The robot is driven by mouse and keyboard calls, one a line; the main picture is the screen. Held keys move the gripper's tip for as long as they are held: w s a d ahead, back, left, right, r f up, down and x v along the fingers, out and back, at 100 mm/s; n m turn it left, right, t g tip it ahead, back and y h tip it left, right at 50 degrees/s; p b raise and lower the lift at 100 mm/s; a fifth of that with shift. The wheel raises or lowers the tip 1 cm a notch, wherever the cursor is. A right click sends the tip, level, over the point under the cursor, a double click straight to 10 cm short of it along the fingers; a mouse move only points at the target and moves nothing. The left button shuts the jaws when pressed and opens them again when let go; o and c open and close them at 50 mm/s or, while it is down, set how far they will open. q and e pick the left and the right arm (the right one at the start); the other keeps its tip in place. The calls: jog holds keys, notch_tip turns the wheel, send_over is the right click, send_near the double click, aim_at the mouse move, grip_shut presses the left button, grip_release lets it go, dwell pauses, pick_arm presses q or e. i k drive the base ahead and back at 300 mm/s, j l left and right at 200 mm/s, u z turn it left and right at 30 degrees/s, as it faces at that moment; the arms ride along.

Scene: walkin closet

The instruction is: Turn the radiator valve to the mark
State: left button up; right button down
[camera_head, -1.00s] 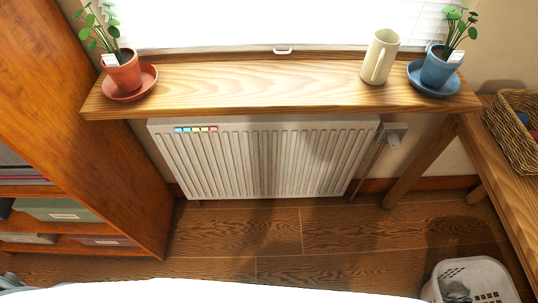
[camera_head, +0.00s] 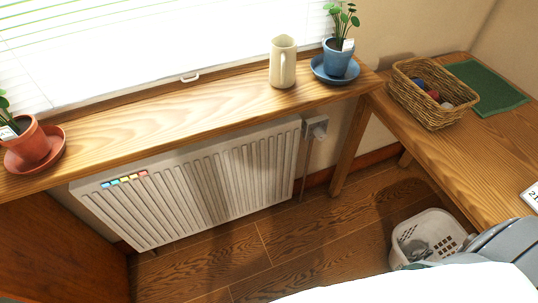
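The white ribbed radiator (camera_head: 205,185) hangs on the wall under the wooden window shelf. No gripper fingers show in the head view. A grey part of mine (camera_head: 500,243) comes in at the lower right edge, apart from the valve.
On the shelf (camera_head: 150,115) stand a terracotta plant pot (camera_head: 30,143), a cream pitcher (camera_head: 283,62) and a blue plant pot (camera_head: 338,58). A wicker basket (camera_head: 432,95) and green mat (camera_head: 487,86) lie on the right bench. A white laundry basket (camera_head: 425,235) stands on the floor. Floor before the radiator is clear.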

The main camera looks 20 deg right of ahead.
aim_at(318, 132)
jog(key=z, duration=1.4)
